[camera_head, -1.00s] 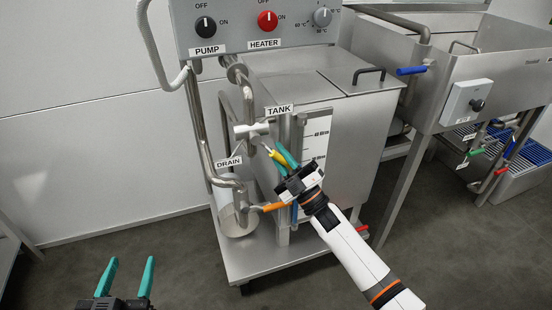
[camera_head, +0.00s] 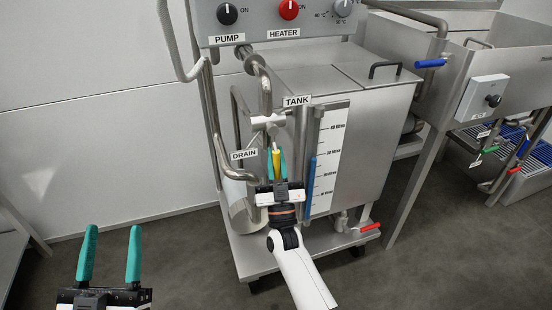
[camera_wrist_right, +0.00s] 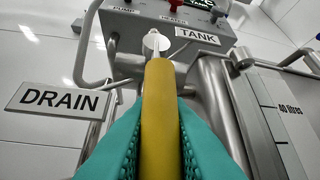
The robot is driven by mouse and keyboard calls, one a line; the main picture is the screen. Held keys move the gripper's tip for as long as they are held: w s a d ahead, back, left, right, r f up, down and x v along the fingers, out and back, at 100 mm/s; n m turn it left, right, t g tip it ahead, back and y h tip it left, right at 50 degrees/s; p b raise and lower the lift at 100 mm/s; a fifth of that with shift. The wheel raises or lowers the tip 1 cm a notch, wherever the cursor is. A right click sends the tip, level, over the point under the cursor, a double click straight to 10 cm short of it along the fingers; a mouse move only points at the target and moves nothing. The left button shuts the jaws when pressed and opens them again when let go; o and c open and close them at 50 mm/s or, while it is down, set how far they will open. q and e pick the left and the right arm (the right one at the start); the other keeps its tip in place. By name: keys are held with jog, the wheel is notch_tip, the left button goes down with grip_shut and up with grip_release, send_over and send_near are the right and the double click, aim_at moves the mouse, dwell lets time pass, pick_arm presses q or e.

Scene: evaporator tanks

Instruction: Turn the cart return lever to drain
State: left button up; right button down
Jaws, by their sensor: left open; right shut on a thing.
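The yellow return lever (camera_head: 276,162) hangs nearly straight down from the grey valve (camera_head: 268,122) on the cart's piping. It also fills the middle of the right wrist view (camera_wrist_right: 159,110). My right gripper (camera_head: 276,154) is shut on the lever, with a teal finger on each side. The DRAIN label (camera_head: 244,155) is left of the lever, and the TANK label (camera_head: 297,101) is above and right of it. My left gripper (camera_head: 111,232) is open and empty at the lower left, away from the cart.
The cart's pump knob (camera_head: 227,14) and heater knob (camera_head: 289,9) are above. The tank (camera_head: 365,140) with its level scale (camera_head: 325,160) stands right of the lever. A red-handled valve (camera_head: 370,228) is low on the tank. A steel sink (camera_head: 490,75) stands right.

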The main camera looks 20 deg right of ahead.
pick_arm(q)
jog(key=shift+a, duration=0.15)
pick_arm(e)
jog(key=shift+a+f+m+h, duration=0.2)
jog(key=shift+m+h, duration=0.2)
jog(key=shift+m, duration=0.2)
jog(key=c, duration=1.4)
grip_release()
jog(key=shift+r, duration=0.1)
jog(key=shift+o, duration=0.2)
jog(key=shift+s+f, duration=0.35)
pick_arm(q)
jog(key=f+g, duration=0.1)
jog(key=w+f+g+y+p, duration=0.1)
jog(key=f, duration=0.1)
jog(key=shift+w+a+f+g, duration=0.15)
jog(key=shift+w+f+g, duration=0.05)
jog(key=shift+g, duration=0.1)
pick_arm(e)
jog(key=v, duration=1.1)
jog(key=shift+a, duration=0.15)
jog(key=shift+s+r, duration=0.1)
jog(key=shift+r, duration=0.05)
